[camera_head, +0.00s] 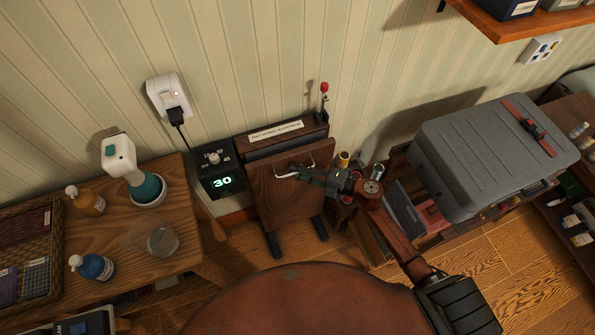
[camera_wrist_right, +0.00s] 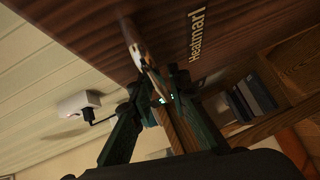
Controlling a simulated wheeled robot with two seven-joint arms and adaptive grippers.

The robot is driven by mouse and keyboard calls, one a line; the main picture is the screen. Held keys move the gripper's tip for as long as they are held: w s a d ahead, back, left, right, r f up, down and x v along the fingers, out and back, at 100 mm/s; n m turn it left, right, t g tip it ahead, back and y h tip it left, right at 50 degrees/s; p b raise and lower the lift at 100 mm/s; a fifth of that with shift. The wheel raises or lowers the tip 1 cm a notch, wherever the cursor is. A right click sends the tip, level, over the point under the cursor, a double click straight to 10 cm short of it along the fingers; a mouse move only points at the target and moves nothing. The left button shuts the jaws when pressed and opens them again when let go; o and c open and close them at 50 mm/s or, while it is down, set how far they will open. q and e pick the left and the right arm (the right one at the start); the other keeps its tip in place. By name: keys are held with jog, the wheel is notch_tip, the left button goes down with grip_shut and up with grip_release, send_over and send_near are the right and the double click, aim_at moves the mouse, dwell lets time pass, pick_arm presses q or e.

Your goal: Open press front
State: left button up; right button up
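The press is a dark wooden cabinet (camera_head: 278,205) against the wall, with dark feet on the floor and a label on its top. Its front panel carries a pale metal bar handle (camera_head: 284,176). My right gripper (camera_head: 312,175) is at the right part of this handle. In the right wrist view the handle (camera_wrist_right: 134,42) runs in between the fingertips of my right gripper (camera_wrist_right: 160,90), which look closed around it. The dark wooden front with pale lettering (camera_wrist_right: 200,30) is close ahead. How far the front stands off the body is hard to judge. My left gripper is out of view.
A black timer box (camera_head: 218,173) reading 30 stands left of the press, wired to a wall plug (camera_head: 168,97). A wooden table (camera_head: 185,210) with bottles is at the left. A grey suitcase (camera_head: 480,150) and spools (camera_head: 343,158) are at the right.

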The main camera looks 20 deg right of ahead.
grip_shut()
dwell(0.5)
